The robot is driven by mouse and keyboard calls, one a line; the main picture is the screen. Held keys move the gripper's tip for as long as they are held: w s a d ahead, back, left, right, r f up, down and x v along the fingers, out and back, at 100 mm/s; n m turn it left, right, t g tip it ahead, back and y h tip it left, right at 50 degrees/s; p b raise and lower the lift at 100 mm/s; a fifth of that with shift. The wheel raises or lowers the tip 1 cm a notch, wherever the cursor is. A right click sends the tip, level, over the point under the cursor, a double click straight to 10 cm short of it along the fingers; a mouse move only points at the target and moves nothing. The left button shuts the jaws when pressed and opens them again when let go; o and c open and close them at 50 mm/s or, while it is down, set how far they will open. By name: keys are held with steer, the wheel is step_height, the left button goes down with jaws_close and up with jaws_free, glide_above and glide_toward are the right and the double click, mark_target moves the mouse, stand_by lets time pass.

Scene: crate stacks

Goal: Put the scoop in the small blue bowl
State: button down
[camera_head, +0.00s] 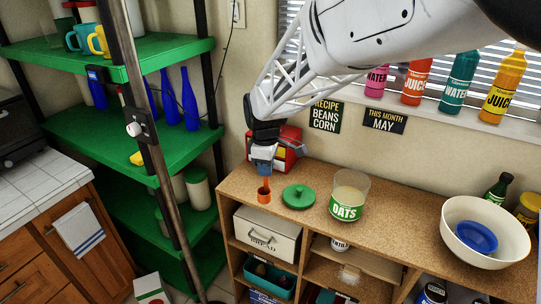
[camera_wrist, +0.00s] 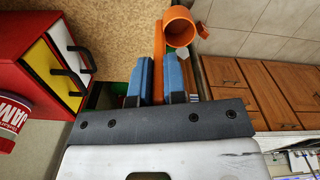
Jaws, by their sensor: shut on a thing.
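The orange scoop (camera_head: 264,196) hangs below my gripper (camera_head: 262,168), above the left end of the wooden shelf top. In the wrist view my gripper (camera_wrist: 159,80) is shut on the handle of the scoop (camera_wrist: 180,26), between its blue finger pads. The scoop's round cup sits beyond the fingertips and looks empty. The small blue bowl (camera_head: 477,238) lies inside a large cream bowl (camera_head: 513,238) at the right end of the shelf top, far from my gripper. The blue bowl is not in the wrist view.
A green lid (camera_head: 299,196) and an open oats jar (camera_head: 349,195) stand between the scoop and the bowls. A red drawer box (camera_head: 290,148) is behind my gripper. Bottles (camera_head: 457,80) line the sill. Bare shelf top (camera_head: 400,217) lies between jar and bowls.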

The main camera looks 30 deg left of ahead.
steer(key=s+d, duration=0.5)
steer(key=shift+s+r, duration=0.2)
steer(key=shift+r, duration=0.15)
stand_by(0.7)
